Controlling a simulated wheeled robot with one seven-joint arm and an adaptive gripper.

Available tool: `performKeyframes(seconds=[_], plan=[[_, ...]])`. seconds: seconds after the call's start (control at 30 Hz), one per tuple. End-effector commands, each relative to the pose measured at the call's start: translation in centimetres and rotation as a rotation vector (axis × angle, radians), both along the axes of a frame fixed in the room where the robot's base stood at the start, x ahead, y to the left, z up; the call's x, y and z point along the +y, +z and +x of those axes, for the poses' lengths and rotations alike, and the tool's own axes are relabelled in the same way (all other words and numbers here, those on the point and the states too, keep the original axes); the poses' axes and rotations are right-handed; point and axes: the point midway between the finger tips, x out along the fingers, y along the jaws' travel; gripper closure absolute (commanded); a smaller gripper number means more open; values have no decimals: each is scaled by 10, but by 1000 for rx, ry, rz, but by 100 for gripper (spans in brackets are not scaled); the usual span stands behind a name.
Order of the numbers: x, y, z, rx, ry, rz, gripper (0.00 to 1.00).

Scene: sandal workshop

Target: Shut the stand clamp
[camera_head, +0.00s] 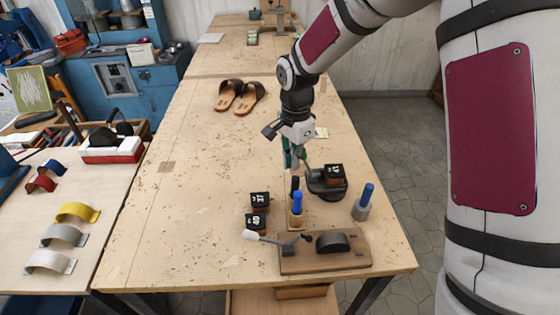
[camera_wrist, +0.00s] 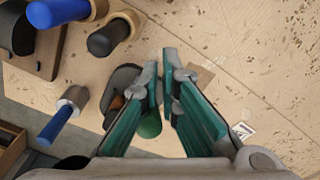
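My gripper (camera_head: 293,164) hangs fingers-down above the bench, just behind and left of a round black stand (camera_head: 340,192). The stand bears a dark brown block with a white marking (camera_head: 334,172). A grey piece rises at its left side, close to my fingertips; I cannot tell for sure that it is the clamp's lever. In the wrist view, my green fingers (camera_wrist: 161,72) have a narrow gap between them with nothing gripped at the tips. A green ball (camera_wrist: 150,126) shows between the fingers, partly covered. The stand (camera_wrist: 122,82) is partly hidden by the left finger.
A wooden board fixture (camera_head: 300,263) with a black half-disc and a white-ended lever (camera_head: 251,235) lies at the front. Blue-handled tools (camera_head: 297,203) (camera_head: 364,196) and dark marked blocks (camera_head: 260,199) stand nearby. Sandals (camera_head: 239,96) lie farther back. The bench's left-middle is clear.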

Motion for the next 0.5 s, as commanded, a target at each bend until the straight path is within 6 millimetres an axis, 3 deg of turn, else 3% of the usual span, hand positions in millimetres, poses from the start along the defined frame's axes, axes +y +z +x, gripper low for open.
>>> performKeyframes(seconds=[0.27,0.5], plan=[[-13,5,3,-9,-1,1,100],[-11,15,2,-10,1,1,100]])
